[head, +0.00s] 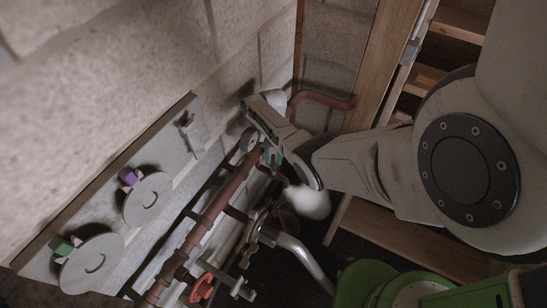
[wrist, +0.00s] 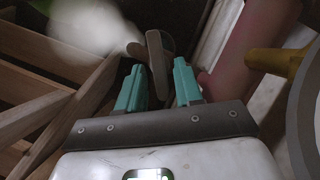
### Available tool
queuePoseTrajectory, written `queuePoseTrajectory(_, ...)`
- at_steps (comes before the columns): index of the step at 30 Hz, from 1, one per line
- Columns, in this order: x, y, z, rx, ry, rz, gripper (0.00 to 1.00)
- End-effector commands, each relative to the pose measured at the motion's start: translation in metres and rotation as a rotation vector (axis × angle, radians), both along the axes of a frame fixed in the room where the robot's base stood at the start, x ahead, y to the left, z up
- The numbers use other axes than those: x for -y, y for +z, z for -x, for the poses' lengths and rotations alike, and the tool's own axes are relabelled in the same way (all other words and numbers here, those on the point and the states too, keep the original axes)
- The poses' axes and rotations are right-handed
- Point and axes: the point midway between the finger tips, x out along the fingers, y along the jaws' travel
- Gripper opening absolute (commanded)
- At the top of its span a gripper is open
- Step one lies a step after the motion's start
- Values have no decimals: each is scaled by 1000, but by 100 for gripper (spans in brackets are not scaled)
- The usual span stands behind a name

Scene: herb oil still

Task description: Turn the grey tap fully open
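My gripper (wrist: 158,68) has two teal fingers standing apart in the wrist view. A flat grey lever with a rounded end, which looks like the grey tap's handle (wrist: 156,52), lies between and just beyond the fingertips; a gap shows on its right, and I cannot tell if it touches the left finger. In the head view my gripper (head: 271,156) reaches down beside the dark red pipe, near its upper end. There my gripper and arm mostly hide the tap.
The dark red pipe (head: 222,196) runs along the block wall, with a red handwheel (head: 202,288) low down. A panel with round discs (head: 92,262) hangs at left. A wooden shelf (head: 455,22) stands at right. Green containers (head: 362,284) are at bottom right.

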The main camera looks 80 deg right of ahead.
Motion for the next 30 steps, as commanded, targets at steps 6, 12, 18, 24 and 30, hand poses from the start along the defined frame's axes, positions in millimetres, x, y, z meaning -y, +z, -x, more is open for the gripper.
queuePoseTrajectory(6, 0, 0, 0, 0, 0, -1, 40)
queuePoseTrajectory(12, 3, 9, -1, 0, 0, 0, 40)
queuePoseTrajectory(18, 17, 41, -6, 3, -1, 2, 40)
queuePoseTrajectory(24, 30, 74, -10, 1, 0, 2, 40)
queuePoseTrajectory(30, 38, 95, -12, 1, 0, 0, 40)
